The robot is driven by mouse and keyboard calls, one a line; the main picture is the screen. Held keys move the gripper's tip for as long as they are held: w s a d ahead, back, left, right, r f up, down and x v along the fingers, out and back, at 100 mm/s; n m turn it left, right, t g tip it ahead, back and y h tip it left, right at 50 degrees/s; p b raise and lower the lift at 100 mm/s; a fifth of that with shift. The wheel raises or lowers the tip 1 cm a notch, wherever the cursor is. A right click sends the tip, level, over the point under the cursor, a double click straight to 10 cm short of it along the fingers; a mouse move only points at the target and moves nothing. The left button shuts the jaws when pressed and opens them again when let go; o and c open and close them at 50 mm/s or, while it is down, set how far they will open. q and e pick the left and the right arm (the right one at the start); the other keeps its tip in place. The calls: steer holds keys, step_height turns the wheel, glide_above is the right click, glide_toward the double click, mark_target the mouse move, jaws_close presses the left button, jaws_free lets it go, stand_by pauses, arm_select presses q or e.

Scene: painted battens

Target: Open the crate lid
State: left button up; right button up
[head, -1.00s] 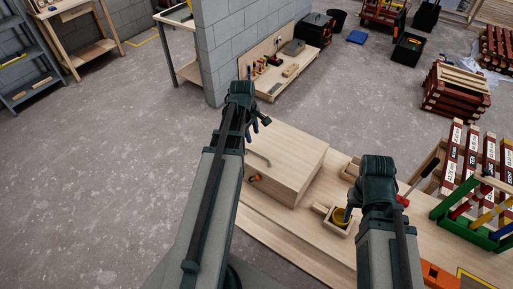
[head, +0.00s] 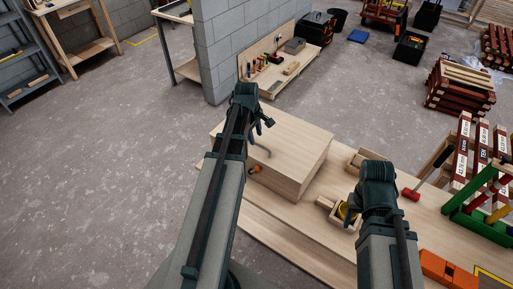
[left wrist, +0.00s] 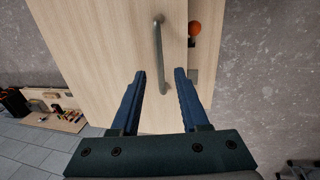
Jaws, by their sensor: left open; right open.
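The crate (head: 306,170) is a pale wooden box on the workbench, with its flat lid (head: 290,138) lying closed on top. A grey bar handle (head: 263,150) is on the lid, and the handle also shows in the left wrist view (left wrist: 158,50). My left gripper (head: 262,128) is open above the lid. In the left wrist view my left gripper (left wrist: 160,72) has the handle's near end between its fingertips in the picture; they do not grip it. My right gripper (head: 350,210) is over the bench right of the crate; its fingers are mostly hidden by its arm.
A small orange item (head: 255,169) is at the crate's front side. Small wooden boxes (head: 333,207), a red mallet (head: 411,194), a green rack (head: 470,222) and an orange block (head: 444,269) are right of the crate. Floor to the left is clear.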

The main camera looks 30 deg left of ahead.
mark_target(257, 141)
arm_select(q)
steer(key=f+b, duration=0.1)
steer(key=f, duration=0.1)
steer(key=f+b, duration=0.2)
steer(key=shift+w, duration=0.4)
jaws_close()
steer(key=shift+r, duration=0.1)
stand_by(0.9)
